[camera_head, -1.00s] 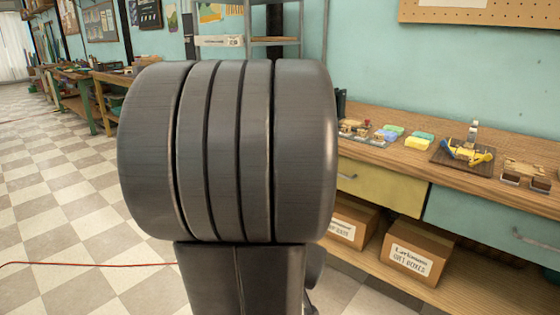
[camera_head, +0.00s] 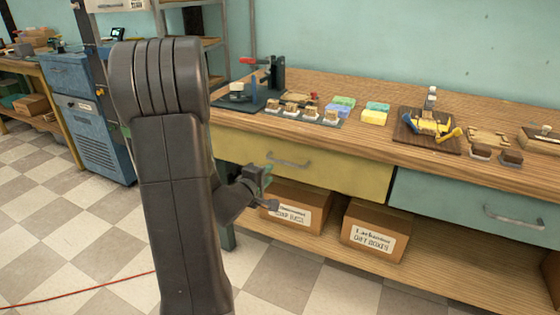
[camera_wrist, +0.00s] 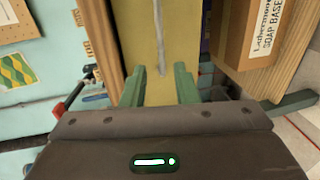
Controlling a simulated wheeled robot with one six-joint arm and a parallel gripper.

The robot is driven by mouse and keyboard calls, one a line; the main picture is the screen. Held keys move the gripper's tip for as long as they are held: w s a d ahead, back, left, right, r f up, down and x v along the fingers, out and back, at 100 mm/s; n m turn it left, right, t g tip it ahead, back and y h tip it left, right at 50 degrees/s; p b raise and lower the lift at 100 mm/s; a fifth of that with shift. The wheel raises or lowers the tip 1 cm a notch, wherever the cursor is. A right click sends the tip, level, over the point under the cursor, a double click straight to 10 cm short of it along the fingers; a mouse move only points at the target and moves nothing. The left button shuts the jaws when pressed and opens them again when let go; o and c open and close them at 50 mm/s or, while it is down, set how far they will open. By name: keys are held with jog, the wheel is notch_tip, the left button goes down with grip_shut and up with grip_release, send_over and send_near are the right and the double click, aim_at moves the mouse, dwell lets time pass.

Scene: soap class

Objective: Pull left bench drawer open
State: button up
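The left bench drawer has a yellow front (camera_head: 345,174) and looks closed under the wooden bench top. Its grey bar handle (camera_head: 288,160) is near the middle of the front. My gripper (camera_head: 262,178) is low and in front of the drawer, to the left of the handle in the head view. In the wrist view, my gripper (camera_wrist: 160,78) has its two green fingers apart, with the yellow front (camera_wrist: 140,30) behind them. The handle (camera_wrist: 160,45) runs upright in that view, ahead of the gap between the fingers. No contact with the handle is visible.
A teal drawer (camera_head: 470,205) is to the right. Cardboard boxes (camera_head: 375,232) stand on the lower shelf, one just behind my gripper. Soaps (camera_head: 374,117) and a wooden tray (camera_head: 405,138) with tools are on the bench top.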

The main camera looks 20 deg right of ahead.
aim_at(283, 163)
jog(key=b+x, duration=0.3)
jog(key=x, duration=0.9)
jog(key=shift+w, duration=0.1)
grip_shut()
